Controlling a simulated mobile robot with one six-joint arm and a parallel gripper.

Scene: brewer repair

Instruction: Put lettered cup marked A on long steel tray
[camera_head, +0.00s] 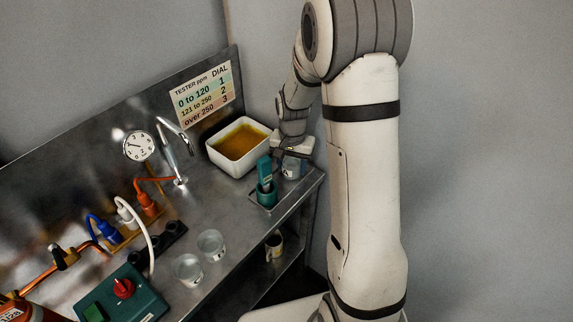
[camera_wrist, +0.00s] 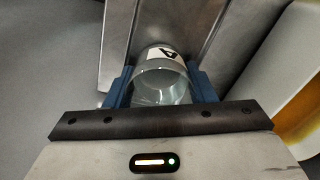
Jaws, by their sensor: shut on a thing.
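A clear cup marked A (camera_wrist: 160,88) is between the blue fingers of my gripper (camera_wrist: 162,90) in the wrist view. Its white label shows a black A. In the head view my gripper (camera_head: 292,152) is at the bench's far right end, shut on the cup (camera_head: 291,170). The cup looks upright, over or on what appears to be the long steel tray (camera_head: 288,191), a shallow steel strip near the bench edge. I cannot tell whether the cup touches it. Steel with raised edges lies beyond the cup in the wrist view.
A teal holder with a handheld device (camera_head: 265,187) stands left of the cup. A white basin of amber liquid (camera_head: 212,150) is behind. Two clear cups (camera_head: 210,243) (camera_head: 188,268) stand nearer, by a teal box (camera_head: 125,295). A mug (camera_head: 273,245) sits on the lower shelf.

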